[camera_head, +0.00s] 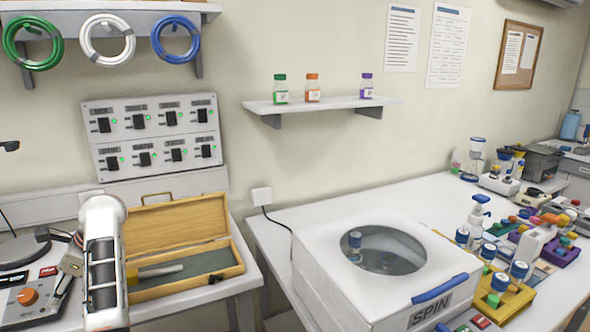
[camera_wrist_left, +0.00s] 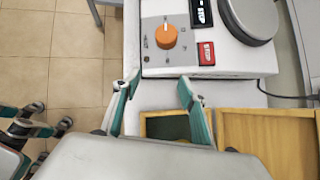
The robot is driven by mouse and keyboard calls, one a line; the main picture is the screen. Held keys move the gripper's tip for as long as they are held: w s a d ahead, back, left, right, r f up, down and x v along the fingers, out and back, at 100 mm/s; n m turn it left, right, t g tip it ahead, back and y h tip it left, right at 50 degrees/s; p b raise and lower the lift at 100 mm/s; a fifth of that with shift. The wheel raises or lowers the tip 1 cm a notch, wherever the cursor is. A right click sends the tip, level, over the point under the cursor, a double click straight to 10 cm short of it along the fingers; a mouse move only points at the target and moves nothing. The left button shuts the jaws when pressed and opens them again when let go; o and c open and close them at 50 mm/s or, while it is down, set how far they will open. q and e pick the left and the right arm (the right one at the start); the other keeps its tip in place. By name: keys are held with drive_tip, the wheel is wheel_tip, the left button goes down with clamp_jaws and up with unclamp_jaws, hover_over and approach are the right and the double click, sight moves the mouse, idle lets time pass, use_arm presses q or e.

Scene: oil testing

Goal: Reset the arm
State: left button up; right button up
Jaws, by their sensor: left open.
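My left arm comes in from the left in the head view, with its white and black link in front of the open wooden box. My left gripper (camera_head: 68,262) is small and partly hidden there, beside the white device with an orange knob (camera_head: 27,297). In the left wrist view its two teal fingers (camera_wrist_left: 157,90) are spread apart with nothing between them. The fingertips are close to the front edge of the device, whose orange knob (camera_wrist_left: 166,36) shows beyond them. Part of what looks like my right gripper (camera_wrist_left: 38,130) shows at the left edge; its opening is unclear.
The open wooden box (camera_head: 177,225) holds a grey-white tool. A switch panel (camera_head: 152,135) stands behind it. A white centrifuge marked SPIN (camera_head: 345,300) is on the right table, with several racks and bottles further right. Tiled floor (camera_wrist_left: 50,60) shows beside the device.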

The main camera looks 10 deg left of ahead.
use_arm(q)
drive_tip(key=s+a+r+m+g+y, duration=0.35)
drive_tip(key=s+a+r+y, duration=0.2)
drive_tip(key=s+y, duration=0.2)
drive_tip(key=w+d+r+m+t+y, duration=0.3)
drive_tip(key=d+r+m+t+y, duration=0.35)
drive_tip(key=m+y, duration=0.35)
drive_tip(key=w+d+f+m+t+h, duration=0.35)
drive_tip(key=d+m+t+h, duration=0.35)
drive_tip(key=d+m+t, duration=0.5)
drive_tip(key=w+d+f+m+t+h, duration=0.2)
drive_tip(key=w+d+m+t+h, duration=0.45)
drive_tip(key=m, duration=0.85)
drive_tip(key=s+d+f+m+t+h, duration=0.3)
drive_tip(key=d+f+m+h, duration=0.4)
drive_tip(key=f+m+h, duration=0.15)
drive_tip(key=s+d+f+m+g+h, duration=0.3)
drive_tip(key=s+d+f+m+g, duration=0.15)
drive_tip(key=f, duration=0.45)
drive_tip(key=s+d+f+m+g+h, duration=0.35)
drive_tip(key=d+f+m, duration=0.2)
drive_tip(key=f, duration=0.25)
drive_tip(key=s+d+f+m+g, duration=0.3)
drive_tip(key=s+d+f+g, duration=0.1)
drive_tip(key=s+f, duration=0.7)
drive_tip(key=shift+s+m+y, duration=0.2)
drive_tip(key=shift+m+y, duration=0.1)
drive_tip(key=shift+m, duration=0.1)
